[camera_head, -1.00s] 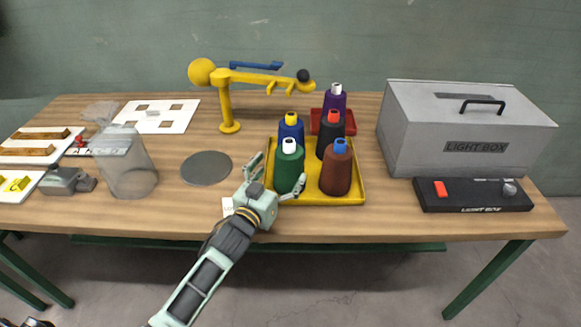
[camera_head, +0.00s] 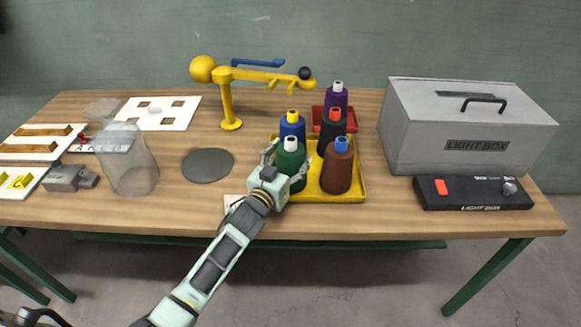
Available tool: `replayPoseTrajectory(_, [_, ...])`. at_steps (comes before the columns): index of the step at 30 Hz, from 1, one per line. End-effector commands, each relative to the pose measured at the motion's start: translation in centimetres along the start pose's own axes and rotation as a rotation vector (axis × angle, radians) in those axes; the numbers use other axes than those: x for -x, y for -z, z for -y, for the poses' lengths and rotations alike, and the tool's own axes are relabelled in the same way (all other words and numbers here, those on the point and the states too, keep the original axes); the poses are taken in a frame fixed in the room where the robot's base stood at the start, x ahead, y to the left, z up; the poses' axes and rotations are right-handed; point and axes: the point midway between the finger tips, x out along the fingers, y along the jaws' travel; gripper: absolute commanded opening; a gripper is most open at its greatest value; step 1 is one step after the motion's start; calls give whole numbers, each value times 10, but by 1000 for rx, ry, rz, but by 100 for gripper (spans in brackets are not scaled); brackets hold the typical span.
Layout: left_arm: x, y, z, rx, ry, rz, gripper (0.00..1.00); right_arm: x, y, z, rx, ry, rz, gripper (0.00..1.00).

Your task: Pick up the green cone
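The green cone (camera_head: 291,160) has a white top and stands upright at the front left of the yellow tray (camera_head: 345,197). My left gripper (camera_head: 285,166) is at the green cone, with one finger on its left side and the other on its right side. The gripper's palm hides the cone's lower front. Whether the fingers press on the cone is not clear. My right gripper does not show.
A brown cone (camera_head: 337,167), a blue cone (camera_head: 292,127) and a black cone (camera_head: 331,130) stand close by on the tray. A purple cone (camera_head: 337,97) stands behind. A grey light box (camera_head: 440,130) is at right. A grey disc (camera_head: 207,166) lies at left.

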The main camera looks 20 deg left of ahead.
Motion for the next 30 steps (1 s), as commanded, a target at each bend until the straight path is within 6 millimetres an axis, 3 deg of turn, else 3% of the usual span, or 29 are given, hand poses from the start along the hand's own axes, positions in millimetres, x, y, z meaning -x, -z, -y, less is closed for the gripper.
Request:
replayPoseTrajectory(14, [0, 0, -1, 1, -2, 0, 17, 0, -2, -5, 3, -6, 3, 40])
replayPoseTrajectory(23, [0, 8, -1, 0, -2, -7, 17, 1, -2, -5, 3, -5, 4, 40])
replayPoseTrajectory(30, [0, 50, 0, -3, -3, -12, 17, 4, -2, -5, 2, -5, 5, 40])
